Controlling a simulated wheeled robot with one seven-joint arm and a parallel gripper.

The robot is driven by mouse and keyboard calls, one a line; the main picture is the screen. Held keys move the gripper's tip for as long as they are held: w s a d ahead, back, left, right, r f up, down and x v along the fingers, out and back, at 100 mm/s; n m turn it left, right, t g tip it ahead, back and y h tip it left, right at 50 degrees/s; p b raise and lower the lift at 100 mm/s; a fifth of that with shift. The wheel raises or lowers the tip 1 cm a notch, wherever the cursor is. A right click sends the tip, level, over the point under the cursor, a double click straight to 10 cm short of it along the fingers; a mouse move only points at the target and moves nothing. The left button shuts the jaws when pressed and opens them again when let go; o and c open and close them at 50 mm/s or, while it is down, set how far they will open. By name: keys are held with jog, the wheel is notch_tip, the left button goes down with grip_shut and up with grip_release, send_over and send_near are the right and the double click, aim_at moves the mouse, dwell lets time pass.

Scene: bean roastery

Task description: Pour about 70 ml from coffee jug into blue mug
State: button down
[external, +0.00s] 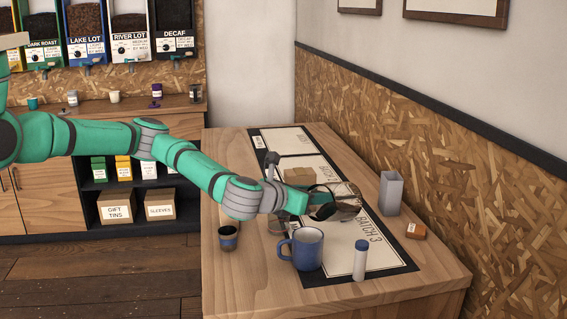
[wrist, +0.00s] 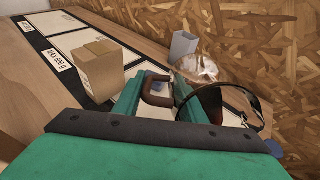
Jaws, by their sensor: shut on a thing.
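My gripper (external: 308,203) reaches over the table from the left. In the wrist view my gripper (wrist: 157,88) is shut on the brown handle of the coffee jug (wrist: 200,68). The jug is clear glass with a dark rim and looks strongly tilted. In the external view the coffee jug (external: 347,204) is partly hidden by my gripper, and its dark rim shows above and behind the mug. The blue mug (external: 306,250) stands upright at the mat's near left edge, its handle to the left. I cannot see into it, nor whether liquid is flowing.
The table's front left is clear.

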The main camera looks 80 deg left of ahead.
jog(key=shift+s+d+r+t+y, duration=0.3)
jog(key=shift+s+r+t+y, duration=0.15)
jog(key=shift+r+t+y, duration=0.05)
jog(key=shift+r, duration=0.1)
dwell(0.3)
jog(key=shift+w+a+r+t, duration=0.15)
jog(key=shift+w+a+t, duration=0.1)
jog(key=shift+t, duration=0.05)
dwell(0.7)
jog(key=shift+s+d+r+t+y+b, duration=0.15)
jog(key=shift+r+t+y+b, duration=0.25)
jog(key=shift+t+y, duration=0.15)
dwell(1.2)
